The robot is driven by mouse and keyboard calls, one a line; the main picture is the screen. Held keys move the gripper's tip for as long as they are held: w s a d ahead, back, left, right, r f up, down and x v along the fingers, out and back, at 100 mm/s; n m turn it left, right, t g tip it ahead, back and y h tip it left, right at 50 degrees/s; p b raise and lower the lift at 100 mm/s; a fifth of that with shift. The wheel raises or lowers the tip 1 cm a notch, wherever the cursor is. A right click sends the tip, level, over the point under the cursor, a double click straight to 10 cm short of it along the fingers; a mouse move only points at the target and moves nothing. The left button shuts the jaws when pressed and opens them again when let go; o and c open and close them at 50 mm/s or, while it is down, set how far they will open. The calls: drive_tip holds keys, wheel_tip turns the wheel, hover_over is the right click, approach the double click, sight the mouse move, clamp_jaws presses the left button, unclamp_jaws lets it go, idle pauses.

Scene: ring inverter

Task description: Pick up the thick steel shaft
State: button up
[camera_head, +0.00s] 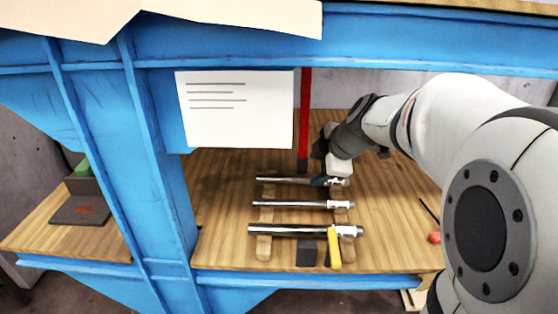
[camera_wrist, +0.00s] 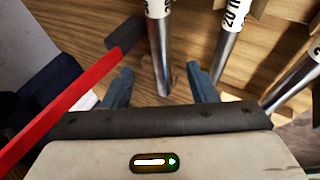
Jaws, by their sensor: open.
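Three steel shafts lie parallel on wooden supports on the bench. The front shaft (camera_head: 290,230) looks thickest in the head view, though it is also nearest. The middle shaft (camera_head: 290,204) looks thinner; the rear shaft (camera_head: 285,180) lies behind it. My gripper (camera_head: 322,180) is at the rear shaft's right part. In the wrist view my gripper (camera_wrist: 160,88) is open, its fingers on either side of one shaft (camera_wrist: 160,55) with a white label. A second shaft (camera_wrist: 229,45), marked "20", lies right of the fingers, and a third shaft (camera_wrist: 290,85) beyond it. Contact cannot be told.
A red bar (camera_head: 305,115) with a dark end stands behind the shafts, and shows close to my left finger in the wrist view (camera_wrist: 65,105). A dark block (camera_head: 307,252) and a yellow-handled object (camera_head: 334,250) are at the front shaft. A blue frame post (camera_head: 150,150) stands left.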

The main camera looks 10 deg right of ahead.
sight(304, 175)
drive_tip(key=x, duration=0.7)
drive_tip(key=shift+w+f, duration=0.1)
drive_tip(key=shift+f, duration=0.15)
drive_tip(key=shift+r, duration=0.1)
clamp_jaws()
idle(1.0)
drive_tip(key=shift+w+r, duration=0.1)
drive_tip(key=shift+r, duration=0.05)
